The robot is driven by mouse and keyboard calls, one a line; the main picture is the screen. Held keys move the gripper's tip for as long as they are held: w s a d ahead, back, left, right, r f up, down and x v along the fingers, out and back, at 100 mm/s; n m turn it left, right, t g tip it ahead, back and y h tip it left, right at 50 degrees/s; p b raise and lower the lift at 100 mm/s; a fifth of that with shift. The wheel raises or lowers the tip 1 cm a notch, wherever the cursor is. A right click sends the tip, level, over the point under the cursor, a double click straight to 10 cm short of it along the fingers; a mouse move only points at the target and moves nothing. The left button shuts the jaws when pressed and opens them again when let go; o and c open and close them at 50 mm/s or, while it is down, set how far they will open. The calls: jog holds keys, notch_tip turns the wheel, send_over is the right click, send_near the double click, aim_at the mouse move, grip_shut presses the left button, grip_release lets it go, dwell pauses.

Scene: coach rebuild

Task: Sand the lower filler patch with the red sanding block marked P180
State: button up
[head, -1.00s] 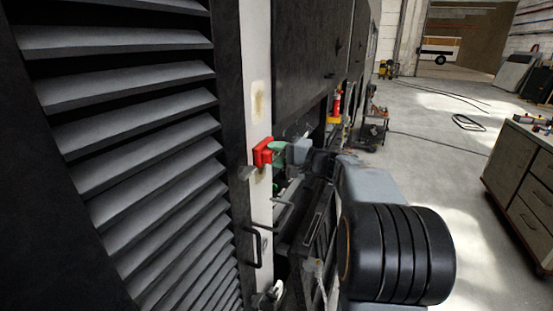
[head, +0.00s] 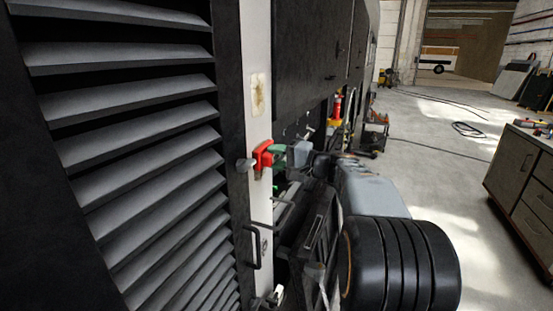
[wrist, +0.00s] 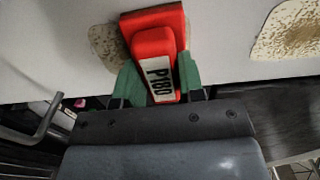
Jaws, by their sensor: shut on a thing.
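The red sanding block (head: 263,157), marked P180 in the wrist view (wrist: 155,62), is in my gripper (head: 279,154). The green fingers (wrist: 160,85) are shut on its two sides. The block is at the white panel strip (head: 257,130), over the lower filler patch (head: 259,174). It hides part of that patch, whose speckled tan edge shows beside the block in the wrist view (wrist: 107,48). I cannot tell whether the block touches the surface. The upper filler patch (head: 258,94) is uncovered and higher on the strip, also in the wrist view (wrist: 288,30).
Dark louvres (head: 140,130) stand left of the strip. An open bay lies right of the strip. A drawer cabinet (head: 520,170) stands at the right; the floor between is mostly clear.

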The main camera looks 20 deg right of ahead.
jog(key=shift+f, duration=0.3)
notch_tip(320, 180, down, 4)
jog(key=b, duration=0.4)
jog(key=shift+r, duration=0.25)
jog(key=shift+f, duration=0.1)
notch_tip(320, 180, down, 3)
jog(key=b, duration=0.4)
jog(key=shift+f, duration=0.2)
jog(key=shift+b, duration=0.4)
jog(key=shift+r, duration=0.1)
jog(key=shift+a+r+p, duration=0.1)
jog(key=shift+r+p, duration=2.95)
jog(key=shift+r, duration=2.5)
